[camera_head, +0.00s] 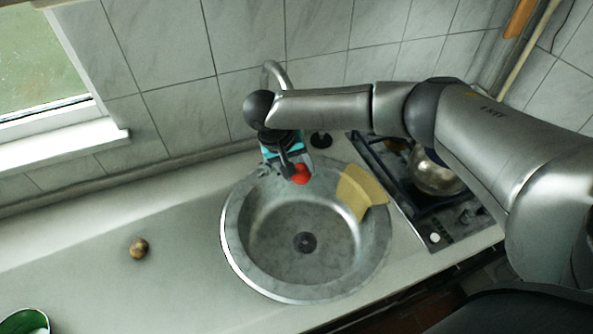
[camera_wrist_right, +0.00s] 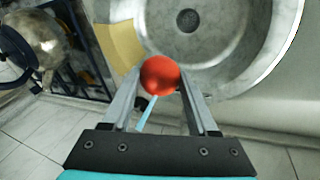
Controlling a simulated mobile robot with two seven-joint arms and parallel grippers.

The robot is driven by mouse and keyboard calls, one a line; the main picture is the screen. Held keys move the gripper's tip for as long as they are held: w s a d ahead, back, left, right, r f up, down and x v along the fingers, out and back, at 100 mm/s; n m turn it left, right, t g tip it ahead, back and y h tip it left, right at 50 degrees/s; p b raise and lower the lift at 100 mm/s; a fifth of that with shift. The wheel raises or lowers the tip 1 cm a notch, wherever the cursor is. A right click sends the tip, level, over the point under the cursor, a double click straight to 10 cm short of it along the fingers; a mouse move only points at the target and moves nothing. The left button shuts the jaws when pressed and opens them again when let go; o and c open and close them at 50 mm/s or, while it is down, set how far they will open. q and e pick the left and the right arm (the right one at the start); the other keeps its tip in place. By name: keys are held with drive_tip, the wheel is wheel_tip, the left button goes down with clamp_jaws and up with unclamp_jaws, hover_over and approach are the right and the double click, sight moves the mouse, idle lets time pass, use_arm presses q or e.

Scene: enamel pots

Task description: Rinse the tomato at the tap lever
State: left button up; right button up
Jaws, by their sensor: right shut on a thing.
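The red tomato (camera_head: 301,174) is over the back part of the round metal sink (camera_head: 234,231). My right gripper (camera_head: 291,169) is shut on it. In the right wrist view the tomato (camera_wrist_right: 160,75) sits between the two fingertips of the right gripper (camera_wrist_right: 161,80), with the sink beyond. A thin pale blue streak (camera_wrist_right: 147,114), perhaps water, shows beside the tomato between the fingers. The curved tap spout (camera_head: 272,70) rises behind my right wrist. The arm hides much of the tap, and I cannot make out its lever clearly. My left gripper is out of view.
A yellow sheet-like piece (camera_head: 360,191) lies over the sink's right rim. A stove (camera_head: 440,222) with a shiny pot (camera_head: 437,172) stands to the right. A small brownish round thing (camera_head: 139,248) and a green container (camera_head: 24,322) are on the left counter, otherwise mostly clear.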

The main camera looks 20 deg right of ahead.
sight(303, 179)
drive_tip(key=shift+d, duration=0.1)
drive_tip(key=s+p, duration=0.2)
drive_tip(key=p, duration=0.1)
drive_tip(key=shift+s+a+r, duration=0.15)
drive_tip(key=shift+s+a, duration=0.05)
drive_tip(key=shift+s, duration=0.05)
drive_tip(key=shift+s+p, duration=0.3)
drive_tip(key=shift+p, duration=0.05)
drive_tip(key=s, duration=0.5)
drive_tip(key=shift+a, duration=0.4)
idle(0.8)
drive_tip(key=s+r, duration=0.3)
drive_tip(key=s, duration=0.1)
drive_tip(key=shift+s+a+r, duration=0.35)
drive_tip(key=shift+s+a, duration=0.05)
idle(0.4)
